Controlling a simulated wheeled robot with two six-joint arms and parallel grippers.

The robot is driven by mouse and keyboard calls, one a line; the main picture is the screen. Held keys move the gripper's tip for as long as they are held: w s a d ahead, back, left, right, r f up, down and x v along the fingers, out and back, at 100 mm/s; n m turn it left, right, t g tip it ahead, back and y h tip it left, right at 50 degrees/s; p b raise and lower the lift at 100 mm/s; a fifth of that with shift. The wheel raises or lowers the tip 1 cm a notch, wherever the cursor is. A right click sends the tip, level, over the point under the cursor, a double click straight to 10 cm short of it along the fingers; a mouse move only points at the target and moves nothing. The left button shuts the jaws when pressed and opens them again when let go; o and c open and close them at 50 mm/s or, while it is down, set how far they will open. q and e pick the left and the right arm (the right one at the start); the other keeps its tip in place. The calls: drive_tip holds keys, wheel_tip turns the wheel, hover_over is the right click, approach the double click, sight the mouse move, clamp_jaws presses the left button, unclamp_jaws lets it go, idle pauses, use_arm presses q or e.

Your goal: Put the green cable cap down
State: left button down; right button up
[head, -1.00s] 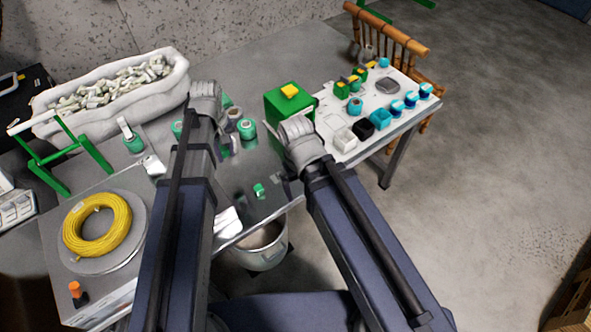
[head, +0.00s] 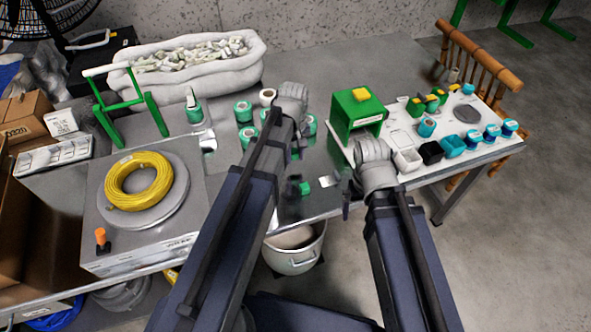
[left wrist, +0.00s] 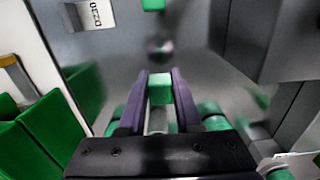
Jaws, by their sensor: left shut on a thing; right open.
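A small green cap (left wrist: 160,88) sits between the dark purple fingers of my left gripper (left wrist: 160,95) in the left wrist view. The fingers are shut on it, over the grey metal table. Another small green piece (left wrist: 153,4) lies at the top edge of that view. In the head view a small green piece (head: 305,188) is on the table's front part; I cannot tell if it is the same one. My left gripper's fingers are hidden behind its arm there. My right gripper (head: 348,195) is open and empty, at the front edge right of centre.
A yellow cable coil (head: 140,181) lies on a round plate at the left. Teal spools (head: 243,111) stand behind my left arm. A green box (head: 350,107) and a white board (head: 405,137) with small parts are at the right. A metal pot (head: 293,262) stands below the front edge.

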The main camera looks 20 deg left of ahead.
sight(294, 158)
use_arm(q)
drive_tip(key=shift+f, duration=0.15)
wheel_tip(294, 158, down, 4)
drive_tip(key=b, duration=0.3)
drive_tip(key=shift+b, duration=0.4)
drive_tip(key=shift+r, duration=0.2)
